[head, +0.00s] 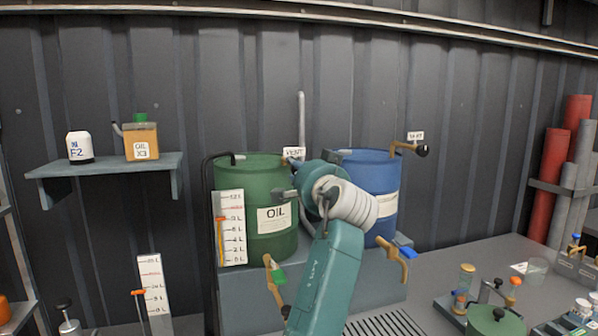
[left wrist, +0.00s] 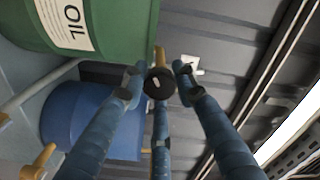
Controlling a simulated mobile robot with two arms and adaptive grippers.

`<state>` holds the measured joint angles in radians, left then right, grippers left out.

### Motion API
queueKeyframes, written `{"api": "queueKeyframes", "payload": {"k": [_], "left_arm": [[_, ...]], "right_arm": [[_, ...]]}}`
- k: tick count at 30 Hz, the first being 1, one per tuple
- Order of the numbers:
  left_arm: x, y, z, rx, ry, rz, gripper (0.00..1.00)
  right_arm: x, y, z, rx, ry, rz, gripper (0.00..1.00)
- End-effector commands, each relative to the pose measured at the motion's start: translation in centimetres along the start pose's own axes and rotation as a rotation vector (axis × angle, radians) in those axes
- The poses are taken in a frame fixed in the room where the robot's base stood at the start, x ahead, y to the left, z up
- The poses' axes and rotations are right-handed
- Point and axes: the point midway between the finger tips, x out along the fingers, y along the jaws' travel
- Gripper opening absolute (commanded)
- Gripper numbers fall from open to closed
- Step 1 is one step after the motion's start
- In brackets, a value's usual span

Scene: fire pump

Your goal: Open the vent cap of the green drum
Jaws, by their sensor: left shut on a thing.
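The green drum (head: 262,192) with an OIL label stands on a grey plinth, left of the blue drum (head: 385,172). A VENT tag (head: 293,153) shows at its upper right. My left gripper (head: 300,178) is raised in front of the drum's upper right edge, and its hand hides the cap in the head view. In the left wrist view, the fingers of my left gripper (left wrist: 158,82) are closed around a round black cap (left wrist: 158,84) on a brass stem. The green drum (left wrist: 110,25) is at the upper left there. My right gripper is in neither view.
A brass valve with a black knob (head: 421,150) sticks out above the blue drum. A level gauge board (head: 231,228) stands before the green drum. Brass taps, one with a green handle (head: 279,277), project at the front. A wall shelf (head: 110,166) holds two containers.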

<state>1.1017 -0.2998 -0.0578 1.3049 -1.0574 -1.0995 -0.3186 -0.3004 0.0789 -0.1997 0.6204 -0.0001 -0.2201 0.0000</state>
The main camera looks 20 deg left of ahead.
Motion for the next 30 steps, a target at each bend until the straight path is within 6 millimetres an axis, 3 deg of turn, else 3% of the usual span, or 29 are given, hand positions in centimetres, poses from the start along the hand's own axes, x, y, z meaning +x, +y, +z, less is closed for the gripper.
{"api": "queueKeyframes", "payload": {"k": [1, 8, 9, 11, 25, 30], "left_arm": [[-0.05, -0.87, -0.60, -0.005, 0.015, -0.015, 0.02], [-0.06, -0.89, -0.62, -0.004, 0.015, -0.015, 0.02], [-0.06, -0.90, -0.63, -0.004, 0.016, -0.015, 0.36], [-0.07, -0.87, -0.63, -0.004, 0.016, -0.015, 0.48], [-0.03, -0.28, -0.31, 0.004, 0.008, -0.005, 0.48], [-0.01, -0.38, -0.38, 0.091, 0.007, -0.004, 0.48]], "right_arm": [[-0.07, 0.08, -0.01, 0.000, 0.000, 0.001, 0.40], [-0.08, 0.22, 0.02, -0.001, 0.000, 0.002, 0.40], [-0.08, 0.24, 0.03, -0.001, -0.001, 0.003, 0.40], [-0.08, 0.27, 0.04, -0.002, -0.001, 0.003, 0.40], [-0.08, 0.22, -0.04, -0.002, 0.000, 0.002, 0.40], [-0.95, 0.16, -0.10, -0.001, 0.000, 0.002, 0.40]]}}
